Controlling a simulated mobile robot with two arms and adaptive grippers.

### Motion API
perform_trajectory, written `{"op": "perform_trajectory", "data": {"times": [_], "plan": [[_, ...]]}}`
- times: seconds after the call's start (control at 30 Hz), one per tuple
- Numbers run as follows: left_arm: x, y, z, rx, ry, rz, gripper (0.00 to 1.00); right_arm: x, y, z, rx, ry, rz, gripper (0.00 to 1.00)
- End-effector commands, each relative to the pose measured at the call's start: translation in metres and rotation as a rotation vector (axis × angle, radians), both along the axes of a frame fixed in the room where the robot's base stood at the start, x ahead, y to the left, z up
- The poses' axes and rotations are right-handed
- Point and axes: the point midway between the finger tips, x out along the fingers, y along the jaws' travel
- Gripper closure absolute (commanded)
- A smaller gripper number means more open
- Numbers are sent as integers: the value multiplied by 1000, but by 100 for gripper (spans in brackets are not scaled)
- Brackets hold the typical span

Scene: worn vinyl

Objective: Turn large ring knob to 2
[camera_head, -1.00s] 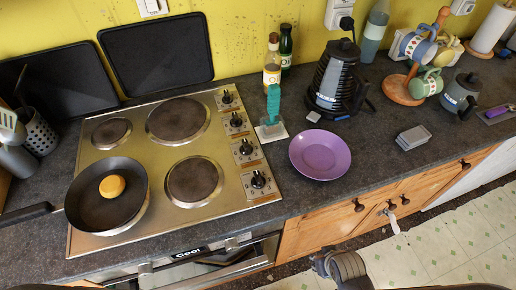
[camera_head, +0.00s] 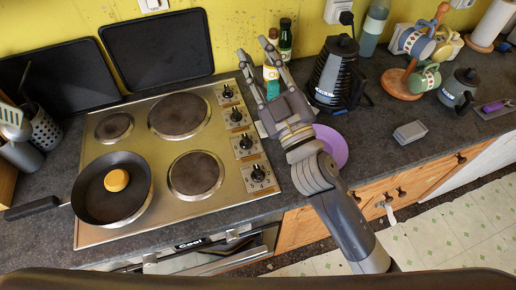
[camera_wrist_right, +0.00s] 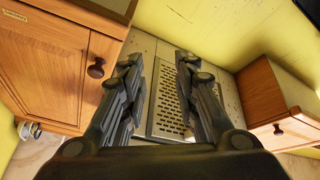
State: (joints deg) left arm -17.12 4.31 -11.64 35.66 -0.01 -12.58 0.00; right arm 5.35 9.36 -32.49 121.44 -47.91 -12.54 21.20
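The steel hob (camera_head: 150,222) has a column of knobs along its right side: a back knob (camera_head: 227,92), a second knob (camera_head: 236,116), a third knob (camera_head: 245,142) and a front knob (camera_head: 258,173). The knob markings are too small to read. The large ring (camera_head: 180,117) is at the back right of the hob. My right gripper (camera_head: 254,50) is open and empty, raised just right of the knobs with its fingers pointing to the back. Its spread fingers also show in the right wrist view (camera_wrist_right: 158,65). My left gripper is not in view.
A frying pan (camera_head: 92,201) with a round yellow-orange item (camera_head: 116,180) covers the front-left ring. A purple plate (camera_head: 334,143) is partly behind my right arm. Bottles (camera_head: 285,45) and a kettle (camera_head: 334,78) stand behind. The wrist view shows wall cupboards (camera_wrist_right: 50,60) and a vent grille (camera_wrist_right: 170,100).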

Motion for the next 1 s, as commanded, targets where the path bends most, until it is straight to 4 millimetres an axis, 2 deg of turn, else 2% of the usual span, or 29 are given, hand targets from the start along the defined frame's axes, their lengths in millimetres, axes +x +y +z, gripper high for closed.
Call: {"op": "perform_trajectory", "data": {"times": [0.03, 0.1, 0.17, 0.23, 0.3, 0.37, 0.47, 0.5, 0.57, 0.6, 0.67, 0.7, 0.77, 0.8, 0.9, 1.0], "plan": [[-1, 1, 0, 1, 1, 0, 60, -10, 28, 19, -47, -107, 82, 72], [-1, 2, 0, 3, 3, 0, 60, -32, 68, 38, -127, -253, 208, 72], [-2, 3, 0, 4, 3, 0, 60, -54, 101, 44, -207, -366, 321, 72], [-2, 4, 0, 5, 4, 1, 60, -82, 136, 40, -315, -484, 457, 72], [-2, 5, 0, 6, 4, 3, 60, -108, 166, 25, -441, -584, 596, 72], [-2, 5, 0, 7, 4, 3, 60, -129, 185, 4, -563, -656, 715, 72], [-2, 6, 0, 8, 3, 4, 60, -153, 204, -44, -791, -743, 907, 72], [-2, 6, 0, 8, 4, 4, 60, -159, 206, -66, -893, -762, 982, 72], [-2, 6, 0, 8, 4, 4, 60, -162, 202, -102, -1056, -778, 1086, 72], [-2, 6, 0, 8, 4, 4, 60, -161, 195, -125, -1170, -774, 1151, 72], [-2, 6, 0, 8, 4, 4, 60, -153, 179, -158, -1350, -751, 1239, 72], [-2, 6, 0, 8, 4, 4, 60, -144, 164, -178, -1473, -722, 1291, 72], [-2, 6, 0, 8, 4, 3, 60, -128, 138, -203, -1651, -663, 1351, 72], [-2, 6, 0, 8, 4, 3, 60, -116, 119, -215, -1767, -615, 1382, 72], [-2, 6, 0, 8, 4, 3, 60, -88, 73, -233, -2012, -477, 1424, 72], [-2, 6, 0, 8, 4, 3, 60, -66, 36, -237, -2186, -351, 1434, 72]]}}
